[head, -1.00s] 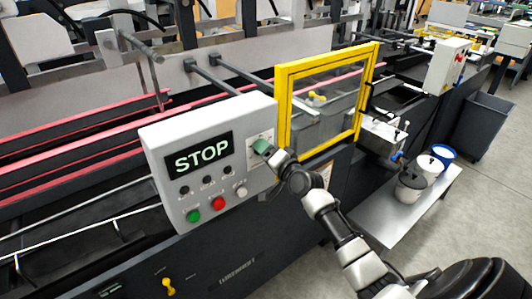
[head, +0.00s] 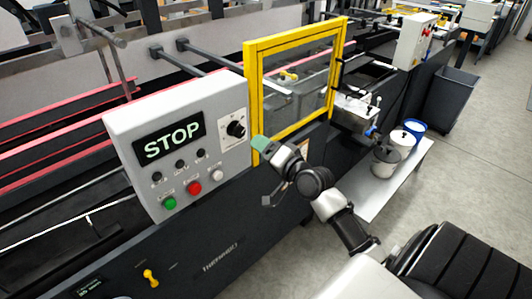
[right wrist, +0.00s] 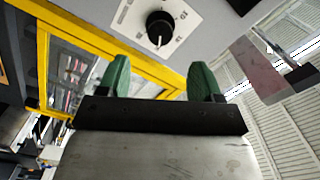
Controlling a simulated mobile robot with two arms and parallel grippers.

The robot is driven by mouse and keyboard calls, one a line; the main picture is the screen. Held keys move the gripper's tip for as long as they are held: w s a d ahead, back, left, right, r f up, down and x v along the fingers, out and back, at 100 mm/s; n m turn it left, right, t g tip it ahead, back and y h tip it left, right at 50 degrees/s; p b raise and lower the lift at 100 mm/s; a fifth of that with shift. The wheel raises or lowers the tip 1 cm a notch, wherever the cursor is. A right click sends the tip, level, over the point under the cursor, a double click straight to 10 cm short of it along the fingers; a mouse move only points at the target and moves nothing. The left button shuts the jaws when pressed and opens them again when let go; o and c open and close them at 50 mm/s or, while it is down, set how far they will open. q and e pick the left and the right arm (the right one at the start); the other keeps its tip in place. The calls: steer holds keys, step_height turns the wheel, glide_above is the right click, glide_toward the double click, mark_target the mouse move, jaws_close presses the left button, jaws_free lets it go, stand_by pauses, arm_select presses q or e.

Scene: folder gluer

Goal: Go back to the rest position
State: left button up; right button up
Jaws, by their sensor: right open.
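My right gripper (head: 260,143) is off the front right edge of the grey control panel (head: 118,128), beside the lower left corner of the yellow guard frame. In the right wrist view its two green fingertips (right wrist: 152,78) are apart with nothing between them. The black rotary knob (head: 236,129) on the panel is free of the gripper. The knob also shows beyond the fingertips in the right wrist view (right wrist: 160,27). The panel display reads STOP (head: 172,141). My left gripper is not in view.
The yellow guard frame (head: 251,95) stands right of the panel. A low grey shelf (head: 378,205) holds several pots, including a blue-rimmed one (head: 414,127). A dark bin (head: 452,98) stands at the right. Open floor lies at the lower right.

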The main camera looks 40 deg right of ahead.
steer(key=shift+s, duration=0.25)
steer(key=shift+f, duration=0.1)
stand_by(0.3)
step_height(320, 180, down, 23)
steer(key=s+n+g+h+b, duration=0.1)
steer(key=s+n+g, duration=0.1)
steer(key=g, duration=0.3)
steer(key=s+a+f+n+g+b, duration=0.15)
steer(key=s+f, duration=0.25)
steer(key=f, duration=0.5)
steer(key=s+a+f+n+g, duration=0.1)
steer(key=s+a+f+g, duration=0.2)
steer(key=s+f, duration=0.35)
steer(key=s+a+f+n+g, duration=0.2)
steer(key=s+a+f+n, duration=0.1)
steer(key=s+f, duration=0.4)
steer(key=s+a+f+n+g+b, duration=0.1)
steer(key=s+a+f+n+g, duration=0.2)
steer(key=s+f, duration=0.5)
steer(key=s+a+f+n+g, duration=0.2)
steer(key=s+f, duration=0.5)
steer(key=s, duration=0.8)
steer(key=shift+s+a+f+n, duration=0.35)
steer(key=shift+a+n, duration=0.3)
steer(key=shift+a, duration=0.5)
